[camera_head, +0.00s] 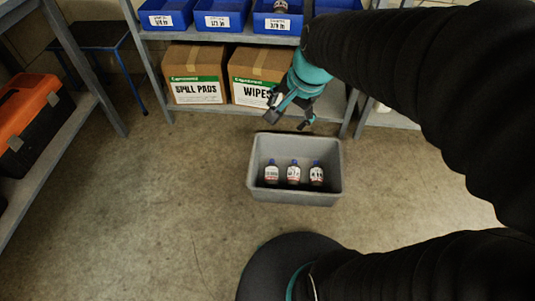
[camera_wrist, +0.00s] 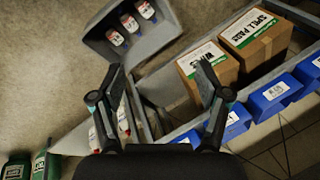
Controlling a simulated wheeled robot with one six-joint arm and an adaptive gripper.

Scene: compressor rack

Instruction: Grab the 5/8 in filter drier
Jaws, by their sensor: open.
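Three small filter driers with blue caps and white-and-red labels, left (camera_head: 271,173), middle (camera_head: 293,173) and right (camera_head: 316,174), stand in a row in a grey tote (camera_head: 295,197) on the floor. Their size markings are too small to read. The tote also shows at the top of the wrist view (camera_wrist: 168,36). Another drier (camera_head: 281,7) shows partly in the right blue bin (camera_head: 262,22) on the shelf. My gripper (camera_head: 287,115) is open and empty, above and behind the tote near the boxes. Its spread fingers show in the wrist view (camera_wrist: 160,70).
Two more labelled blue bins, left (camera_head: 165,17) and middle (camera_head: 221,18), share the upper shelf. Cardboard boxes of spill pads (camera_head: 197,68) and wipes (camera_head: 249,66) sit below. An orange-and-black toolbox (camera_head: 30,120) is on the left shelf. Floor left of the tote is clear.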

